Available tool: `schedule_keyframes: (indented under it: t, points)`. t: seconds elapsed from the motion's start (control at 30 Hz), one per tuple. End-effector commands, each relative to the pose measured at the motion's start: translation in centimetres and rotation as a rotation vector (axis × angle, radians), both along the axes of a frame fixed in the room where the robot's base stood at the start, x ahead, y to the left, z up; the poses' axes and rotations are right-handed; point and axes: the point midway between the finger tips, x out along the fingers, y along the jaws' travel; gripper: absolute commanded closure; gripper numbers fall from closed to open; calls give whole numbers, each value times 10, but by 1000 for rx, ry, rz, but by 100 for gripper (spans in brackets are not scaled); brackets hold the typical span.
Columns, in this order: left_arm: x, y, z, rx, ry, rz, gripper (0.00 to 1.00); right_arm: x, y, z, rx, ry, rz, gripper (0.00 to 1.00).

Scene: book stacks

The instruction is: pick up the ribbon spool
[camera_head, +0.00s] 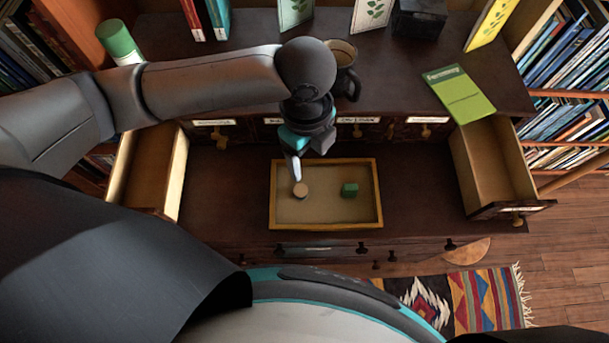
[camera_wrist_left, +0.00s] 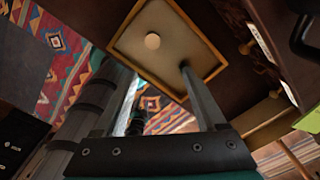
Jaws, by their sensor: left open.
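A shallow wooden tray (camera_head: 275,222) lies on the dark cabinet's lower surface. In it are a round pale-topped piece (camera_head: 300,189) at the left and a small green piece (camera_head: 349,190) at the right; I cannot tell for certain which is the ribbon spool. My left gripper (camera_head: 303,168) is open above the left half of the tray, a fingertip close to the pale piece in the head view. In the left wrist view the pale piece (camera_wrist_left: 152,41) shows beyond the fingers (camera_wrist_left: 156,84), with nothing between them. The green piece does not show there. My right gripper is not in view.
Open drawers stand left (camera_head: 165,180) and right (camera_head: 480,165) of the tray. A dark mug (camera_head: 345,75), a green booklet (camera_head: 460,93) and a green-capped cylinder (camera_head: 119,43) stand or lie on the upper shelf. The surface between tray and right drawer is clear.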

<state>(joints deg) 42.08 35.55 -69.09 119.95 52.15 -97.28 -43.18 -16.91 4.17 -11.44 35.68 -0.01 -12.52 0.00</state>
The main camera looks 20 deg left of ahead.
Motion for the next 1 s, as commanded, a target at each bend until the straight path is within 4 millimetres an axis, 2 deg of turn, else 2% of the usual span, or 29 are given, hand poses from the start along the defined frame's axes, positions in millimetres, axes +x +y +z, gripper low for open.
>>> schedule_keyframes:
  t: [0.17, 0.5, 0.6, 0.87, 1.0]
  points:
    - [-1, 9, -6, 36, 13, -37, 28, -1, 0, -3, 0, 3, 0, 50]
    - [-2, 9, -75, 34, 13, -37, 28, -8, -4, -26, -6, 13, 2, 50]
    - [-2, 9, -89, 34, 12, -36, 28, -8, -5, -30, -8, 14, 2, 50]
    - [-2, 10, -103, 32, 11, -36, 28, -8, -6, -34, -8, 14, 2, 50]
    - [-5, 14, -120, 34, 11, -36, 28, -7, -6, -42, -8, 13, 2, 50]
